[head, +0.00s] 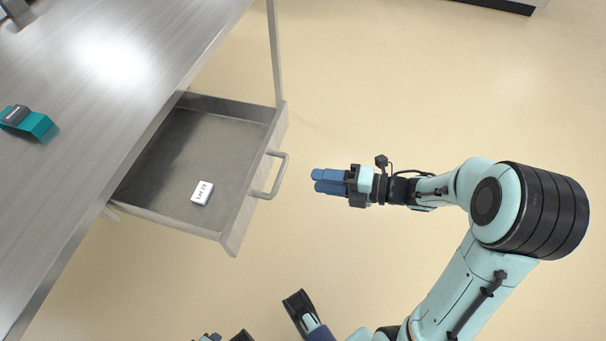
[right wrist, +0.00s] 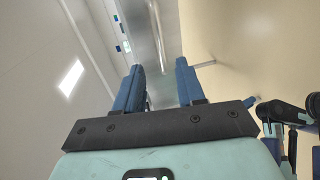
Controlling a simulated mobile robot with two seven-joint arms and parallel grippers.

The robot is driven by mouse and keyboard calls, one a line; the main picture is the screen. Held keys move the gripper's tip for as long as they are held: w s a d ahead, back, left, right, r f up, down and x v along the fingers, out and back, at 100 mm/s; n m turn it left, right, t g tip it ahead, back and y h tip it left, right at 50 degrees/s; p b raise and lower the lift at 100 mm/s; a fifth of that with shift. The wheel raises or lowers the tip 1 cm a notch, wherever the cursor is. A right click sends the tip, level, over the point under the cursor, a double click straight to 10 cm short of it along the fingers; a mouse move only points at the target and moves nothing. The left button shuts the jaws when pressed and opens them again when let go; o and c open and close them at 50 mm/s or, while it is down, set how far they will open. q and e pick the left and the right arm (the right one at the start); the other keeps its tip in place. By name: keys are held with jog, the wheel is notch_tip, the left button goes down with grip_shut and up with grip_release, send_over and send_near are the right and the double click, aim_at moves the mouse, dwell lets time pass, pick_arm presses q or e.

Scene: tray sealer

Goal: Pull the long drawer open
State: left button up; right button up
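The long drawer (head: 229,240) stands pulled out from under the steel table in the head view. Its grey bar handle (head: 278,176) sticks out from the front panel. A small white box with printed lettering (head: 202,193) lies inside the drawer. My right gripper (head: 315,181) is to the right of the handle, apart from it, with its blue fingers pointing at it. In the right wrist view the two blue fingers (right wrist: 160,80) are spread with nothing held between them. I cannot make out my left gripper; only dark and blue arm parts show at the bottom edge.
The steel table (head: 110,110) fills the left side, with a teal and black item (head: 28,121) on it. A table leg (head: 276,50) rises behind the drawer. The beige floor (head: 400,80) is clear around my right gripper.

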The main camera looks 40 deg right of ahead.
jog(key=shift+v, duration=1.2)
